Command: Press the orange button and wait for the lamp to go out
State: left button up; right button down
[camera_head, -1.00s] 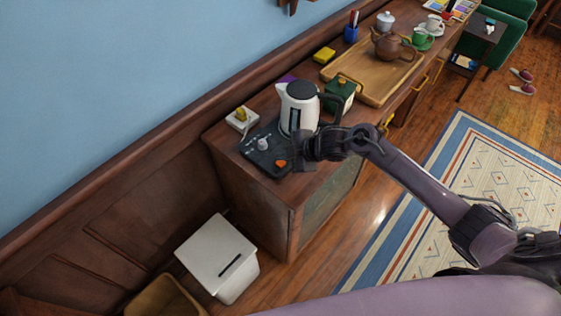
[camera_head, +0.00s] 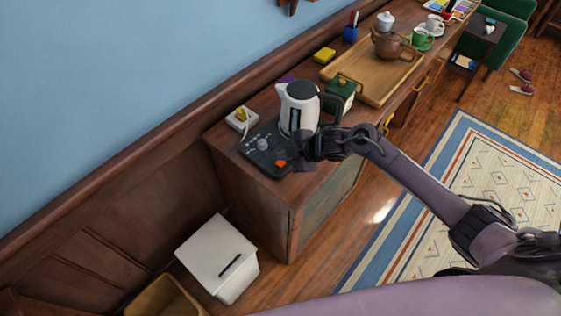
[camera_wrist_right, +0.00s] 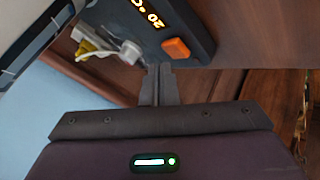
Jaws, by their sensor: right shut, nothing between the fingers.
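The orange button (camera_head: 281,164) is on the front corner of a black base unit (camera_head: 262,152) on the wooden cabinet. It also shows in the right wrist view (camera_wrist_right: 176,49), beside a lit orange "20 °C" readout (camera_wrist_right: 150,14). A white and black kettle (camera_head: 297,108) stands at the back of the unit. My right gripper (camera_head: 300,152) is shut and empty, just right of the button. In the wrist view its fingertips (camera_wrist_right: 159,70) are near the button, with a small gap visible. I cannot make out a separate lamp. My left gripper is out of view.
A white socket block with a yellow plug (camera_head: 241,118) sits behind the unit. A green canister (camera_head: 340,93) and a wooden tray (camera_head: 362,82) with a teapot (camera_head: 390,46) are farther right. A white bin (camera_head: 218,257) stands on the floor.

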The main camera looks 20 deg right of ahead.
aim_at(284, 163)
jog(key=shift+f, duration=0.15)
jog(key=shift+f+b, duration=0.3)
jog(key=shift+f+b, duration=0.35)
jog(key=shift+f, duration=0.1)
dwell(0.7)
dwell(0.3)
jog(key=shift+r+p, duration=0.85)
jog(key=shift+r, duration=0.05)
notch_tip(284, 163, up, 5)
jog(key=p, duration=0.4)
